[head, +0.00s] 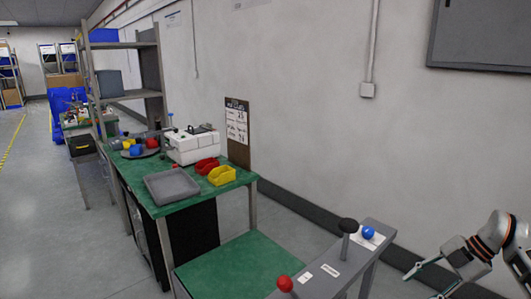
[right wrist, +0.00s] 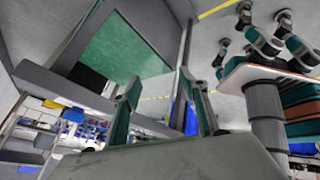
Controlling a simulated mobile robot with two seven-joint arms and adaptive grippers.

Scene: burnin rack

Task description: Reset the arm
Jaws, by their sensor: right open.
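My right gripper (head: 422,284) is at the lower right of the head view, to the right of a grey console (head: 325,272). Its two fingers are spread with nothing between them. In the right wrist view the open fingers (right wrist: 160,88) stand apart, with the floor and a green surface beyond. My left gripper is not in the head view, and I cannot make it out surely in the wrist view.
The console carries a red ball (head: 284,283), a black knob (head: 348,225) and a blue ball (head: 368,232). Floor at left is clear.

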